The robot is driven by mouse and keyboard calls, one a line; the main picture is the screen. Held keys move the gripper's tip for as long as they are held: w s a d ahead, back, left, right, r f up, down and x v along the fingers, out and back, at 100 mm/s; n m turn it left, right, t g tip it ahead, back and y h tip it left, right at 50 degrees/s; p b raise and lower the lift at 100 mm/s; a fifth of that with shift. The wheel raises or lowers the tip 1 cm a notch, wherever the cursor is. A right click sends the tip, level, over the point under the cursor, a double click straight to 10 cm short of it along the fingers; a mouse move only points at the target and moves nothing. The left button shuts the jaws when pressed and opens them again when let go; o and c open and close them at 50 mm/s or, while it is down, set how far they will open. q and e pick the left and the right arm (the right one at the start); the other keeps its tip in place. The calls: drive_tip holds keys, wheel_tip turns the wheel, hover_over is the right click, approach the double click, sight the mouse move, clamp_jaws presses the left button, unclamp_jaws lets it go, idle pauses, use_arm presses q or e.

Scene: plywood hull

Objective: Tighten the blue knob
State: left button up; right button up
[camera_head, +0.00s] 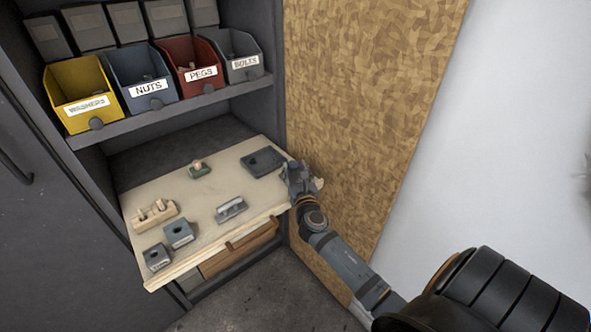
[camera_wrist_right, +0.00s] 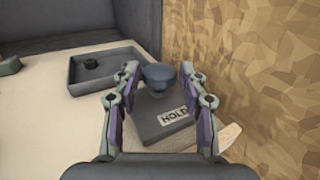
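The blue knob (camera_wrist_right: 158,76) shows in the right wrist view as a dark blue-grey round cap on top of a dark block with a label reading HOLD (camera_wrist_right: 165,118). My right gripper (camera_wrist_right: 160,78) has its two fingers on either side of the knob. Gaps show between the fingertips and the knob, so it looks open around it. In the head view my right gripper (camera_head: 301,175) is at the right end of the wooden board and hides the knob and most of the block. My left gripper is in neither view.
The wooden board (camera_head: 215,189) also bears several blocks. Labelled bins (camera_head: 146,87) stand on the shelf above. A patterned wood panel (camera_head: 350,110) rises close on the right.

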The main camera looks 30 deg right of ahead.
drive_tip(key=shift+o, duration=1)
drive_tip(key=shift+s+a, duration=0.1)
drive_tip(key=shift+s, duration=0.1)
drive_tip(key=v, duration=1.1)
drive_tip(key=shift+s, duration=0.3)
drive_tip(key=shift+a, duration=0.1)
